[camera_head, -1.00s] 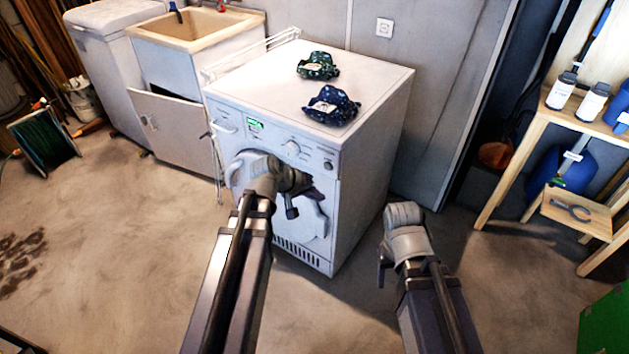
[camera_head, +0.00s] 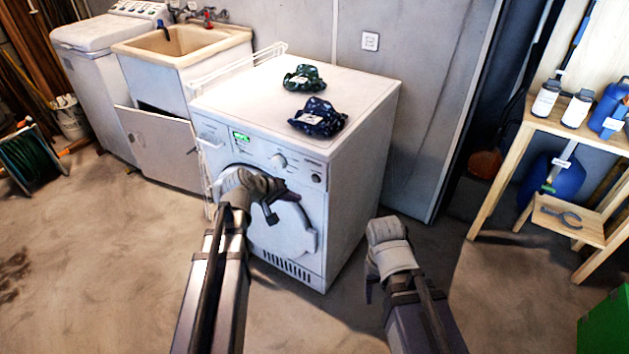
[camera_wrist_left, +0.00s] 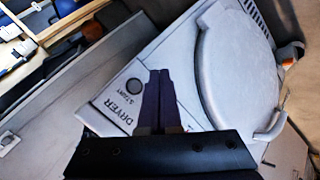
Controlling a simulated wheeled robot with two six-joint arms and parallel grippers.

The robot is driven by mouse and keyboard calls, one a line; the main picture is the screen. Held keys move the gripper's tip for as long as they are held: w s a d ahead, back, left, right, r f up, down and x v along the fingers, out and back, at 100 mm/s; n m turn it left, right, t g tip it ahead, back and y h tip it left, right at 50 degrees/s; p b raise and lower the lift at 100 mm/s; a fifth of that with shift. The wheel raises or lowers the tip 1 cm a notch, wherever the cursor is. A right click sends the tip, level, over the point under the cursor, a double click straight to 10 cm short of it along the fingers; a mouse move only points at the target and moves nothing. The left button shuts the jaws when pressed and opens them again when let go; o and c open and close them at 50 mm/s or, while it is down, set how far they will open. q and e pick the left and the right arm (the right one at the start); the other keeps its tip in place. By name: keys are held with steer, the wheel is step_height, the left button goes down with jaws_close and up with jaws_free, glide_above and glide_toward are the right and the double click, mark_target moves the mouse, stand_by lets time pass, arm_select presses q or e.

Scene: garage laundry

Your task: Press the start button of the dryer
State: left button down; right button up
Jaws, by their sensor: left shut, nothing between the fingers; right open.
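The white dryer (camera_head: 345,200) stands ahead, its front facing me. Its control panel has a green-lit display (camera_head: 241,137), a knob (camera_head: 278,161) and a small dark round button (camera_head: 316,178) at the right end. In the left wrist view the button (camera_wrist_left: 134,87) sits beside the printed word DRYER, with smaller lettering next to it. My left gripper (camera_head: 270,205) is shut and empty in front of the dryer door, below the panel. Its closed fingers (camera_wrist_left: 160,80) appear beside the button in the wrist view; contact cannot be told. My right gripper (camera_head: 371,287) is open, low beside the dryer's right side.
A sink cabinet (camera_head: 165,150) and a white top-loader (camera_head: 95,90) stand left. A wooden shelf (camera_head: 500,160) with bottles stands right.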

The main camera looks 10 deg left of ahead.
arm_select(q)
steer(key=w+d, duration=0.2)
steer(key=w, duration=0.4)
steer(key=shift+w+d, duration=0.1)
steer(key=shift+d, duration=0.05)
stand_by(2.0)
steer(key=shift+w+d, duration=0.1)
steer(key=shift+w, duration=0.2)
steer(key=shift+w+d, duration=0.15)
steer(key=shift+w, duration=0.25)
stand_by(0.6)
steer(key=shift+s, duration=0.15)
steer(key=shift+s+a, duration=0.3)
steer(key=shift+s, duration=0.35)
stand_by(0.3)
steer(key=s, duration=0.1)
steer(key=s+a, duration=0.1)
steer(key=s, duration=0.2)
steer(key=shift+s+a, duration=0.35)
steer(key=shift+s, duration=0.05)
